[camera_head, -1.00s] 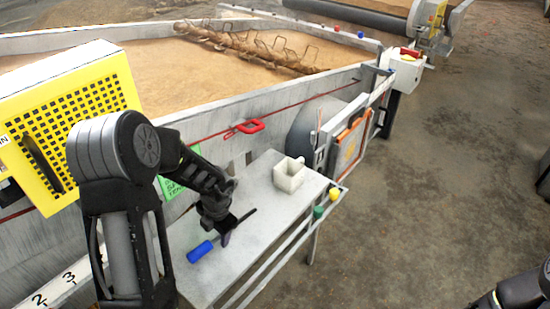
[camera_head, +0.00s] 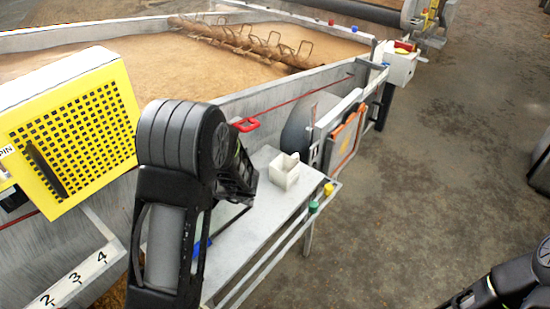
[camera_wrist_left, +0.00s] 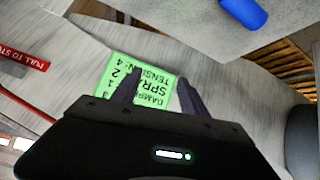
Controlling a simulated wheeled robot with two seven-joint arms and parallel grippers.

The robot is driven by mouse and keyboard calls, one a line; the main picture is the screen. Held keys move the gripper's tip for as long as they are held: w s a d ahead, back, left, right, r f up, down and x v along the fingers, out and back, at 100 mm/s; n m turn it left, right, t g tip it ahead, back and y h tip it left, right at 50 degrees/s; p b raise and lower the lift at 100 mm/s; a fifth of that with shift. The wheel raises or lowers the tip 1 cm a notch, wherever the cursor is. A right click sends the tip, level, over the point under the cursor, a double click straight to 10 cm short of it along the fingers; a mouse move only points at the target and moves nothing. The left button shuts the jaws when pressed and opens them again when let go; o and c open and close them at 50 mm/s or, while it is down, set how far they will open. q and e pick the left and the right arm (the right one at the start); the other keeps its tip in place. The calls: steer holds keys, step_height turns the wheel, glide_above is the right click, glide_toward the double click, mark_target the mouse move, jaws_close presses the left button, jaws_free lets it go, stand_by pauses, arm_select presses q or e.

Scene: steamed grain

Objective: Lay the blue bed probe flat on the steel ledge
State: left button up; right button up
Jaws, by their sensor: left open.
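The blue bed probe lies on the steel ledge (camera_head: 262,222). Its blue handle (camera_head: 203,247) is partly hidden behind my left arm in the head view, and a thin dark rod shows beyond it. In the left wrist view the blue handle (camera_wrist_left: 243,12) rests on the grey ledge (camera_wrist_left: 195,35) at the top edge. My left gripper (camera_wrist_left: 157,84) is open and empty, apart from the probe, with its fingers in front of a green label (camera_wrist_left: 135,85) on the trough side. In the head view its fingers are hidden behind the arm.
A white cup-like container (camera_head: 285,172) stands on the ledge's far part. Green (camera_head: 313,207) and yellow (camera_head: 328,188) knobs sit along its front rail. A yellow perforated guard (camera_head: 75,130) is left of my arm.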

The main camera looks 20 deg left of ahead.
arm_select(q)
steer(key=w+d+r+m+t+h, duration=0.3)
steer(key=w+d+r+m+t, duration=0.2)
steer(key=d, duration=0.4)
steer(key=w+d+r+m+t+h, duration=0.2)
steer(key=w+d+r+m+t, duration=0.2)
steer(key=w+d+m+t, duration=0.3)
steer(key=d+m+t, duration=0.2)
steer(key=shift+d+r+m+h+b, duration=0.3)
steer(key=shift+d+r+h+b, duration=0.1)
steer(key=shift+s, duration=0.15)
steer(key=v, duration=0.6)
stand_by(0.4)
steer(key=shift+f, duration=0.1)
